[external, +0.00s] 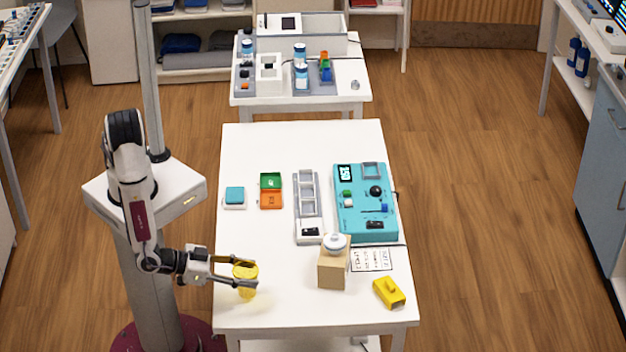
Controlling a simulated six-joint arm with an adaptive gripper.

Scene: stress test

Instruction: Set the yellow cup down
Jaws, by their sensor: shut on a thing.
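The yellow cup (247,291) is at the near left part of the white table (305,308), close to the table's left edge. My gripper (248,273) reaches in from the left and is shut on the yellow cup, with one dark finger on the far side and one on the near side. The cup looks upright. A faint yellowish patch shows on the table beside it. I cannot tell whether the cup's bottom touches the table or is slightly above it.
To the right stand a tan block (333,270) with a white round thing on top, a yellow block (389,292) and a printed card (371,259). Farther back are a teal panel (350,222), a grey rack (307,205) and green and orange boxes (271,200). The near middle is clear.

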